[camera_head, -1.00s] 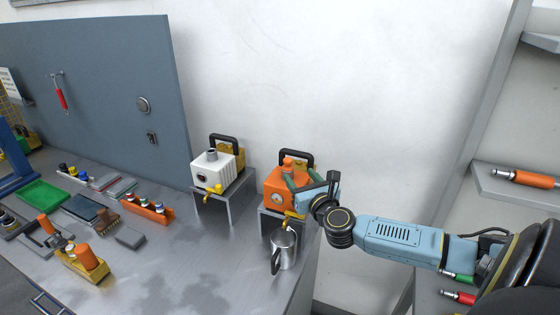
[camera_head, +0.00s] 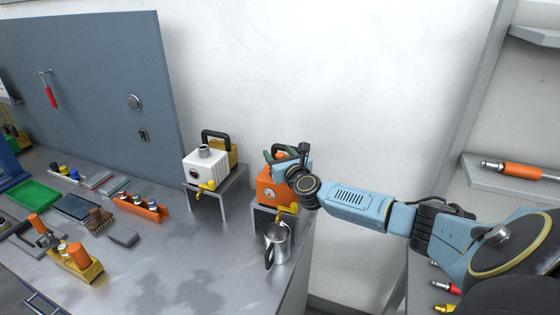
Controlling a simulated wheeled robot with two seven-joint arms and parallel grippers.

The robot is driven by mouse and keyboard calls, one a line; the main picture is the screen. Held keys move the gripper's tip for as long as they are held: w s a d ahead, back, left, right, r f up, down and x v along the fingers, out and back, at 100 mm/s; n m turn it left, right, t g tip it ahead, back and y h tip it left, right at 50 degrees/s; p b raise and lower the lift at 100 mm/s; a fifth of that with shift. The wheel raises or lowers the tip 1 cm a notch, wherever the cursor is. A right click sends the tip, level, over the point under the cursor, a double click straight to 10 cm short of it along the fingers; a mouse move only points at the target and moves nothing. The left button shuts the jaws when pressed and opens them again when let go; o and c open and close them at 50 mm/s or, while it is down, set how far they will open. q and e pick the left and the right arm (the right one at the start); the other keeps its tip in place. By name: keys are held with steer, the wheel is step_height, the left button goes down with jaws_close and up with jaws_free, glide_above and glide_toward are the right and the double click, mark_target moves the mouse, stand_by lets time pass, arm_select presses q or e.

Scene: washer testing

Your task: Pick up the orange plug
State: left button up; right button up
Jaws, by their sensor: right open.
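The orange washer unit (camera_head: 266,194) stands on a small metal stand at the right end of the bench. My right gripper (camera_head: 277,156) reaches in from the right, over the top of the orange unit. Its green fingers are apart. I cannot tell whether they touch the plug. My left gripper is not in view.
A metal pitcher (camera_head: 278,243) stands below the orange unit's yellow tap. A white unit (camera_head: 205,168) stands on a stand to its left. A yellow holder (camera_head: 76,262) with orange cylinders and several trays fill the bench's left. The bench's front middle is clear.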

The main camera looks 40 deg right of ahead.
steer(key=shift+w+d, duration=0.2)
steer(key=shift+w, duration=0.5)
steer(key=c, duration=1.1)
